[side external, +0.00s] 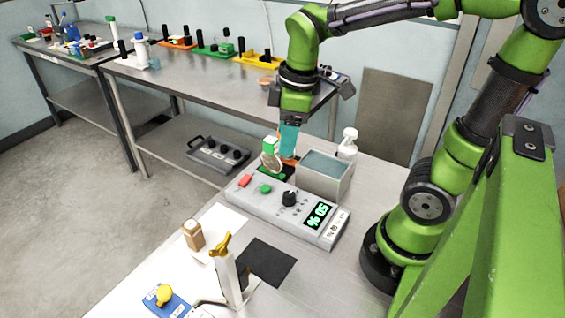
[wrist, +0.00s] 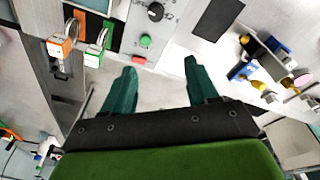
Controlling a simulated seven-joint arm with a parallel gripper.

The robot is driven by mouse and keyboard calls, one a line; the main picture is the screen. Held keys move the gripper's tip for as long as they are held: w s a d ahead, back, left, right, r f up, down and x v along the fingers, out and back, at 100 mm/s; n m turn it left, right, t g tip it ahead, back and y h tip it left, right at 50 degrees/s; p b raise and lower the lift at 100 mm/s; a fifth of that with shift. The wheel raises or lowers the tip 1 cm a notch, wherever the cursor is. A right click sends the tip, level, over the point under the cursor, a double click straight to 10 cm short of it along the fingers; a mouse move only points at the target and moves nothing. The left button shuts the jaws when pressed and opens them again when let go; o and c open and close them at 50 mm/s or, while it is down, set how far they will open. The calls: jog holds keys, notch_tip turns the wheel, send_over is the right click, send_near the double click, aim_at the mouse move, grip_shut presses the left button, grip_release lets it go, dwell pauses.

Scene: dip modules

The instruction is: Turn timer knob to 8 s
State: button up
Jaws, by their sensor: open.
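The grey control box (side external: 262,208) stands on the near table, with a black knob (side external: 290,198), a green button (side external: 265,189), a red button (side external: 245,180) and a lit green display (side external: 317,215). The display appears upside down from the side, and I cannot read it surely. In the wrist view the black knob (wrist: 155,12) is at the top edge with small markings beside it. The knob's pointer is not clear. My gripper (side external: 288,154) is above and behind the box, apart from the knob. Its teal fingers (wrist: 160,72) are spread and empty.
A grey open-topped tank (side external: 325,184) and a white bottle (side external: 348,143) stand behind the box. A dark mat (side external: 266,262), a yellow-handled stand (side external: 226,268) and a brown bottle (side external: 193,235) are in front.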

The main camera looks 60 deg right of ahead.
aim_at(289, 194)
jog(key=f+n, duration=0.2)
jog(key=f, duration=0.3)
jog(key=f+n+g, duration=0.1)
jog(key=f+n, duration=0.2)
jog(key=f, duration=0.3)
jog(key=d+f+n, duration=0.1)
jog(key=f+n, duration=0.2)
jog(key=f, duration=0.2)
jog(key=shift+f+g+h, duration=0.2)
jog(key=shift+g+h, duration=0.1)
jog(key=shift+g, duration=0.1)
jog(key=c, duration=1.1)
